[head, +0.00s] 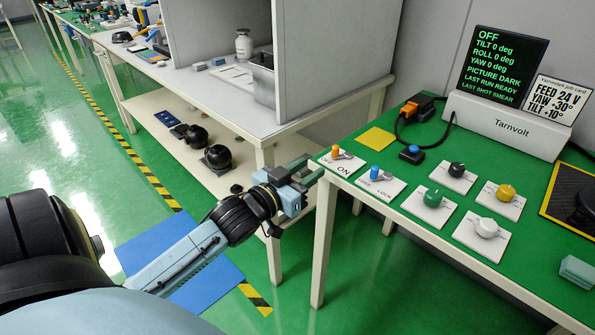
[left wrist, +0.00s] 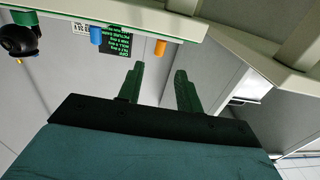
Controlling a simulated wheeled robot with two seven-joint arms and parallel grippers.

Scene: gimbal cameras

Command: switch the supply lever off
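The supply lever (head: 336,152) has an orange handle on a white plate (head: 349,162) marked OFF and ON, at the near left corner of the green bench top. Its orange handle leans to the left of its grey base, on the OFF side. The display (head: 503,66) reads OFF and PICTURE DARK. The orange handle also shows in the left wrist view (left wrist: 160,48), beyond the fingers. My left gripper (head: 309,171) is just left of the plate, near the bench corner, apart from the lever. Its green fingers (left wrist: 158,88) are apart with nothing between them. My right gripper is not seen.
A blue-handled lever (head: 376,173) marked LOCK stands right of the supply lever. Black, green, yellow and white knobs (head: 487,228) sit on plates farther right. A yellow pad (head: 377,138) lies behind. A grey bench (head: 262,124) stands to the left, across a gap.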

